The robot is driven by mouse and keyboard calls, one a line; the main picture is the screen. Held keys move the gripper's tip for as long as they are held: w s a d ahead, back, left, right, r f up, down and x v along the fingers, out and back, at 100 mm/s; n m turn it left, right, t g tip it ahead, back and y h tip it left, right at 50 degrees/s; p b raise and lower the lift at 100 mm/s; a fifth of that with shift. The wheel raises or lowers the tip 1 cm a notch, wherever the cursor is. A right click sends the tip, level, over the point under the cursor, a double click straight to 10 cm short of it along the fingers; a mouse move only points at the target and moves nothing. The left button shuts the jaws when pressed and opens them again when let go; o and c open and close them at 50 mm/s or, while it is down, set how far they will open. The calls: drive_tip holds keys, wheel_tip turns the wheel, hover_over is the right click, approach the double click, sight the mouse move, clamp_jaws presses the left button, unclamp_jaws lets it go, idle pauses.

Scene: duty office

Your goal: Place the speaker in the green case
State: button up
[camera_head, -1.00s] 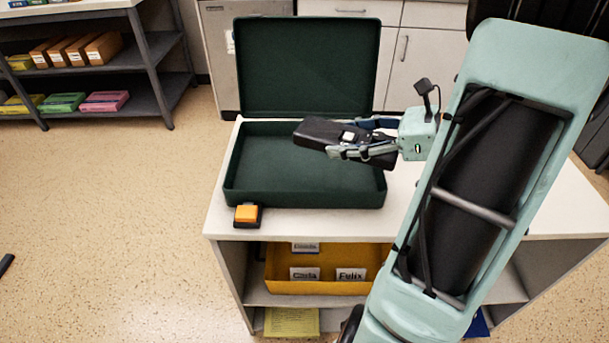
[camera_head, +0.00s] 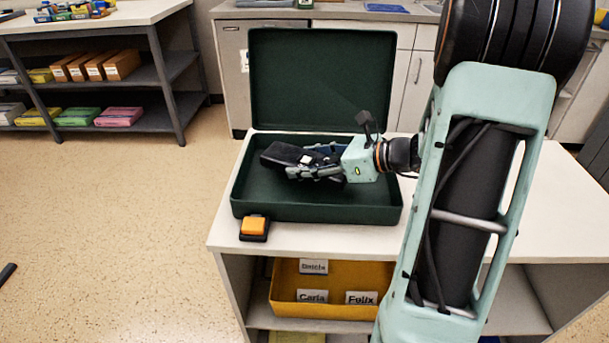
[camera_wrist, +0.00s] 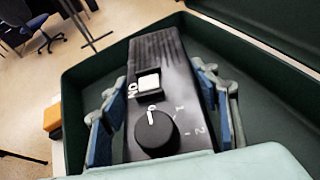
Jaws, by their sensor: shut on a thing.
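The speaker (camera_head: 277,155) is a black oblong box; the wrist view shows it (camera_wrist: 157,60) with a white switch, a round knob and ribbing at its far end. My gripper (camera_head: 312,163) is shut on it, one finger along each long side. The green case (camera_head: 316,212) stands open on the white counter, its lid (camera_head: 322,80) upright at the back. The speaker is over the case's interior, tilted; I cannot tell whether it touches the floor of the case. The wrist view shows the case walls (camera_wrist: 90,65) around it.
An orange button on a black base (camera_head: 254,227) sits at the case's front left corner. A yellow tray with name cards (camera_head: 285,308) is on the shelf below. The counter right of the case (camera_head: 490,205) is mostly clear, with my arm above it.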

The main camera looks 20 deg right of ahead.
drive_tip(key=shift+w+a+f+b, duration=0.1)
drive_tip(key=shift+f+b, duration=0.2)
drive_tip(key=shift+f, duration=0.6)
drive_tip(key=shift+w+a+f+b, duration=0.1)
drive_tip(key=shift+f+b, duration=0.15)
drive_tip(key=shift+f, duration=0.6)
drive_tip(key=shift+f, duration=0.1)
drive_tip(key=o, duration=1.7)
drive_tip(key=shift+f, duration=0.1)
drive_tip(key=shift+r, duration=0.25)
drive_tip(key=p+v, duration=0.3)
drive_tip(key=v, duration=0.9)
